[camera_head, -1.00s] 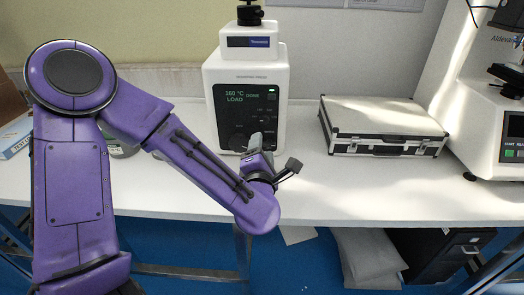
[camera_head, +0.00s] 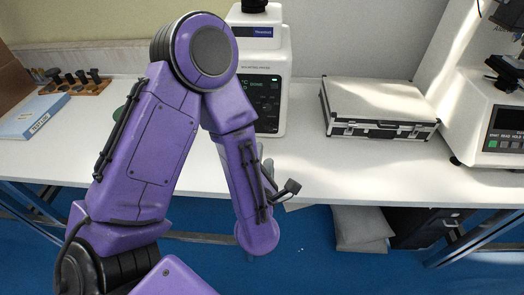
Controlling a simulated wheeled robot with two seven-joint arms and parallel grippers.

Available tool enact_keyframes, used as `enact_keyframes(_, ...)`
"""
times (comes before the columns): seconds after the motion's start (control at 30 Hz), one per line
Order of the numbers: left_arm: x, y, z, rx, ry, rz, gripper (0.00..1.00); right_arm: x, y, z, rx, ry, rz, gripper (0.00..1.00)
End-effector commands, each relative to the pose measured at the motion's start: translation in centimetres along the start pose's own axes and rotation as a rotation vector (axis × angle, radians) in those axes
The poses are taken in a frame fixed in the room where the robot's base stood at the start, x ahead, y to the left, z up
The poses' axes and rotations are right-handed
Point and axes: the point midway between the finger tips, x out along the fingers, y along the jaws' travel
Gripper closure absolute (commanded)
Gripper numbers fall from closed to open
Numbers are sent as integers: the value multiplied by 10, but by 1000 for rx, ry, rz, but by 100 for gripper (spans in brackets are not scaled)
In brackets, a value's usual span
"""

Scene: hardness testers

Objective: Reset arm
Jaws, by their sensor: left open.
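My purple left arm comes in from the lower left, with its elbow raised in front of the mounting press (camera_head: 268,62). Its forearm points down past the front edge of the white table. My left gripper (camera_head: 283,178) shows partly behind the forearm, near the table's front edge. One dark finger sticks out to the right, and the jaws are open with nothing seen between them. The gripper is apart from the press and the case. My right arm and gripper are not in view.
A silver case (camera_head: 378,108) lies on the white table (camera_head: 330,170), right of the press. A hardness tester (camera_head: 490,120) stands at the far right. A blue-white box (camera_head: 34,117) and a wooden holder (camera_head: 78,84) with several dark pieces are at left. A grey bag (camera_head: 360,228) is under the table.

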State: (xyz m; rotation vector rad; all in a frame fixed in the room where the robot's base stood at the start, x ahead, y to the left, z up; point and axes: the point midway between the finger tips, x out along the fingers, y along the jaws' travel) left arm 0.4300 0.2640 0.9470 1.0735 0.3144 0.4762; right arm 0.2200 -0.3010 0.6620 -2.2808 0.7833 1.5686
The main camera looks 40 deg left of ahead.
Motion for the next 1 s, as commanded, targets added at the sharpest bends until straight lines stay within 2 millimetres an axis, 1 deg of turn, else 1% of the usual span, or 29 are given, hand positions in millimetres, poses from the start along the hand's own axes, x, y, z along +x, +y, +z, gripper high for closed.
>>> enact_keyframes(0.03, -8, 4, 3, 6, -3, -3, 44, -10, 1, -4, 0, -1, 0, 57)
enact_keyframes(0.1, -17, 2, 2, 3, -2, -1, 44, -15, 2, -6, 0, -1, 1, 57)
enact_keyframes(0.2, -24, 0, 0, 2, -1, 0, 44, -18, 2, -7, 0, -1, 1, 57)
enact_keyframes(0.77, -26, -1, -1, 3, 1, 2, 44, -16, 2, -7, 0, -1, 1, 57)
enact_keyframes(0.8, -26, -2, 0, 26, -2, -3, 44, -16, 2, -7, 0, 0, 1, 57)
enact_keyframes(0.87, -26, -11, 6, 133, -35, -47, 44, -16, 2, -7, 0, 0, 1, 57)
enact_keyframes(0.93, -26, -31, 14, 352, -108, -135, 44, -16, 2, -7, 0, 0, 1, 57)
enact_keyframes(0.97, -26, -42, 15, 476, -146, -179, 44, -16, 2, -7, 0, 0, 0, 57)
enact_keyframes(1.0, -26, -60, 9, 664, -199, -252, 44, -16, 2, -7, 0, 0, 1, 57)
